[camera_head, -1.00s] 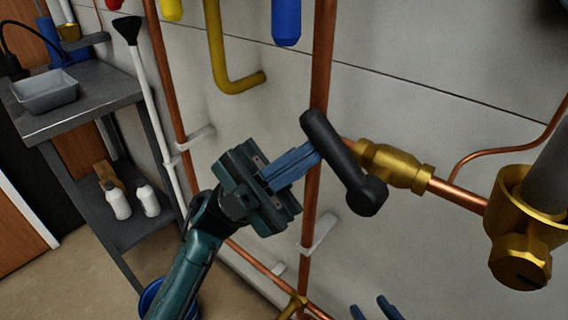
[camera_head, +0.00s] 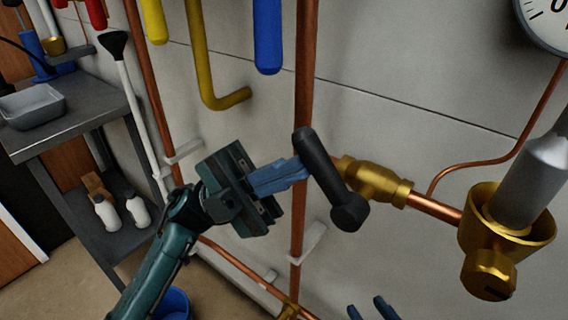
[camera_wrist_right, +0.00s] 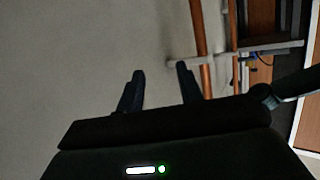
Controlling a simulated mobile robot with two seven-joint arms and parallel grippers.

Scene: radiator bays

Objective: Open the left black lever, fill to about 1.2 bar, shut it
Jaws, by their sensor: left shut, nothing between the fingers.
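The black lever (camera_head: 328,178) sits on a brass valve (camera_head: 376,182) on a copper pipe, in the middle of the head view. It is tilted, running from upper left to lower right. My left gripper (camera_head: 300,170) is shut and empty, its blue fingertips at the left side of the lever, touching it or very close. Part of a gauge (camera_head: 548,22) shows at the top right corner; its needle is out of view. My right gripper (camera_head: 374,310) shows only its fingertips at the bottom edge. In the right wrist view its two fingers (camera_wrist_right: 160,80) are apart with nothing between them.
A vertical copper pipe (camera_head: 304,90) runs behind my left fingers. Blue (camera_head: 268,40) and yellow (camera_head: 220,100) handles hang above. A brass fitting with a grey cylinder (camera_head: 535,170) stands at right. A grey shelf unit (camera_head: 85,115) with a tray stands at left.

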